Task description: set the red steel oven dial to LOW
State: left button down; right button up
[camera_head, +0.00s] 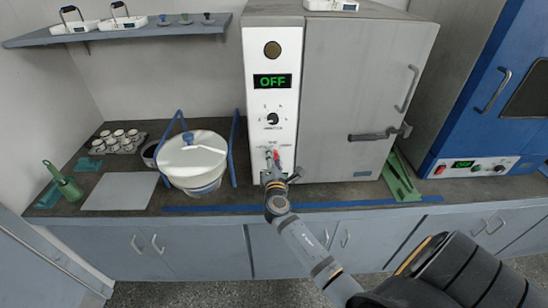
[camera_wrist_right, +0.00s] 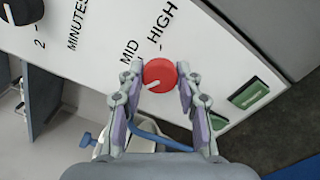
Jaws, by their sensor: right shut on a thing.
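The grey steel oven (camera_head: 365,80) stands on the bench, with a white control panel at its left and a green OFF display (camera_head: 272,80). Its red dial (camera_wrist_right: 158,75) is between the fingers of my right gripper (camera_wrist_right: 158,82) in the right wrist view, one finger on each side. The gripper is shut on it. The dial's white mark points to the lower left in that view. MID and HIGH labels show beside the dial; the LOW label cannot be made out. In the head view my right gripper (camera_head: 272,168) partly covers the dial. My left gripper is not in view.
A black timer knob (camera_head: 273,119) is above the red dial. A white round sieve shaker (camera_head: 192,160) with blue uprights stands left of the oven. A green stand (camera_head: 401,178) is at its right, then a blue oven (camera_head: 500,100). A grey plate (camera_head: 120,191) lies at left.

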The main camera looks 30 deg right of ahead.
jog(key=shift+f, duration=0.1)
jog(key=o, duration=1.2)
jog(key=shift+c, duration=0.2)
jog(key=v, duration=1.2)
